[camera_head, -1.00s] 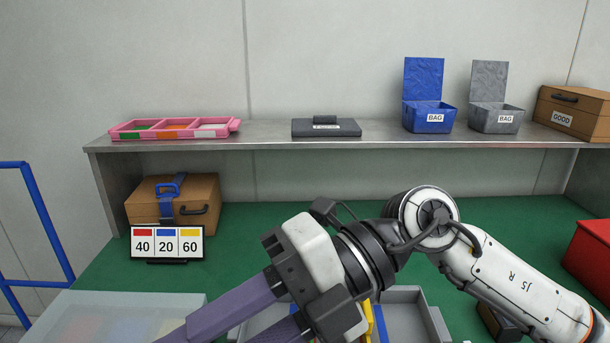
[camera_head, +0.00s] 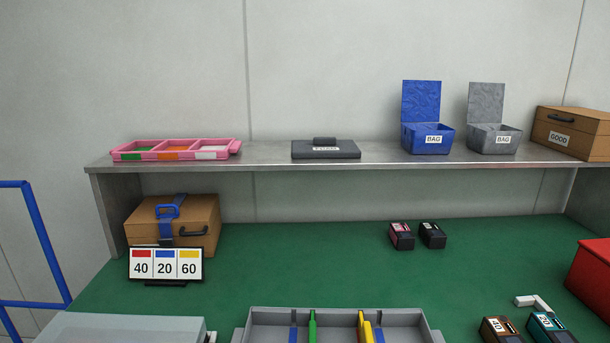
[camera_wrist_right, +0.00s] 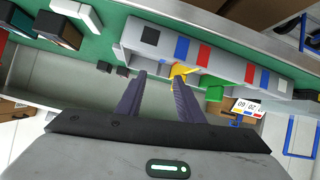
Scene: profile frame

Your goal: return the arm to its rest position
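My right gripper shows in the right wrist view (camera_wrist_right: 160,76) with its two purple-grey fingers apart and nothing between them. Beyond the fingertips in that view is the grey divided tray (camera_wrist_right: 222,62), with a yellow piece (camera_wrist_right: 182,72) and a green piece (camera_wrist_right: 214,92) in it. In the head view neither arm shows. The same tray (camera_head: 281,316) is at the bottom middle of the head view, cut off by the lower edge. My left gripper is in no view.
Two small dark boxes (camera_head: 401,236) stand on the green table (camera_head: 300,255). Larger labelled blocks (camera_head: 500,330) and a red box (camera_head: 592,275) are at right. A brown case (camera_head: 190,218) and number sign (camera_head: 165,265) are at left. A shelf (camera_head: 270,153) runs above.

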